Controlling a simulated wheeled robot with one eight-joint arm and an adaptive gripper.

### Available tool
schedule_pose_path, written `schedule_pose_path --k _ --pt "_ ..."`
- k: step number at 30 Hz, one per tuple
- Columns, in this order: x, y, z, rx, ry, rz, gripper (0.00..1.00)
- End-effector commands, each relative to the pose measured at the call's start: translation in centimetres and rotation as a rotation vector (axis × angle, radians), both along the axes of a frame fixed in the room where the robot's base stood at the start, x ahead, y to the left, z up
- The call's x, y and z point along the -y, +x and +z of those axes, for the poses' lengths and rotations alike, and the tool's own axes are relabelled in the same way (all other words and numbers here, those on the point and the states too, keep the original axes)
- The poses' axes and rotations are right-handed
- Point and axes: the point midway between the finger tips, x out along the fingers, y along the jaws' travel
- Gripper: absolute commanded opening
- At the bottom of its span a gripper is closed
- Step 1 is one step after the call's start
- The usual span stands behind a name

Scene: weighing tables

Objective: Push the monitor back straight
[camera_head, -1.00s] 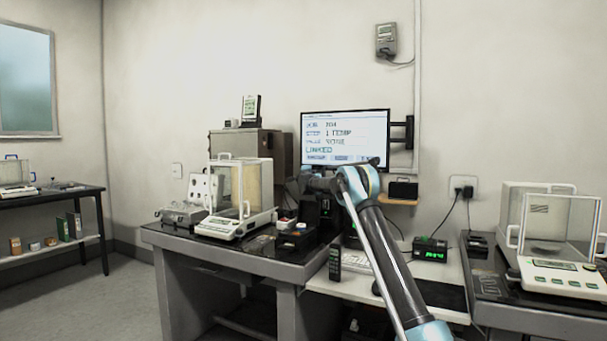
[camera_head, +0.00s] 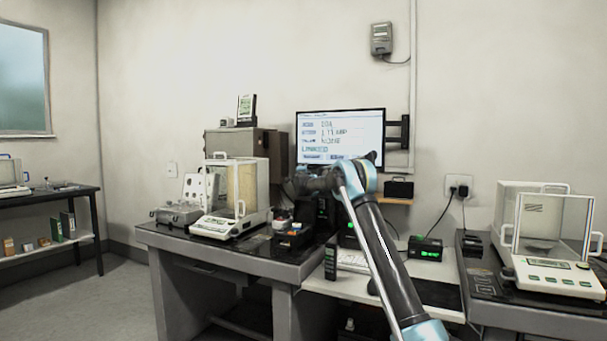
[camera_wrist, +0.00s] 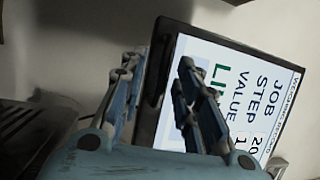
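The monitor (camera_head: 340,132) is a dark-framed screen with lit text, held by a black wall bracket (camera_head: 404,132) at its right side in the head view. Its top edge runs close to level there. In the wrist view the monitor (camera_wrist: 246,62) fills the right half, with its dark frame edge just beyond my fingers. My gripper (camera_wrist: 158,64) is open and empty, its two blue-grey fingers apart at the tips. In the head view my gripper is dark and small, low by the monitor's lower left edge. I cannot tell whether a finger touches the monitor.
A glass-sided balance (camera_head: 238,195) and a grey cabinet (camera_head: 232,148) stand left of the monitor. A small wooden shelf (camera_head: 396,201) with a black box is below right. A keyboard (camera_head: 352,262) and green-lit display (camera_head: 426,248) lie on the desk below.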

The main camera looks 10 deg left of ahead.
Motion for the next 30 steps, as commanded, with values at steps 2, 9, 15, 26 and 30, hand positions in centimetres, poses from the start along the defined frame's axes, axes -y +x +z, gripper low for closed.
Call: schedule_pose_path --k 2,9,15,26,30 --pt "0.0 -1.1 -0.2 0.000 0.000 0.001 0.30" --pt "0.1 -4.5 -0.8 0.000 0.002 0.001 0.30" --pt "0.3 -7.3 -1.3 -0.001 0.000 0.002 0.30" --pt "0.3 -9.7 -1.8 -0.001 0.001 0.001 0.30" --pt "0.3 -9.8 -1.8 -0.001 0.001 0.001 0.30"
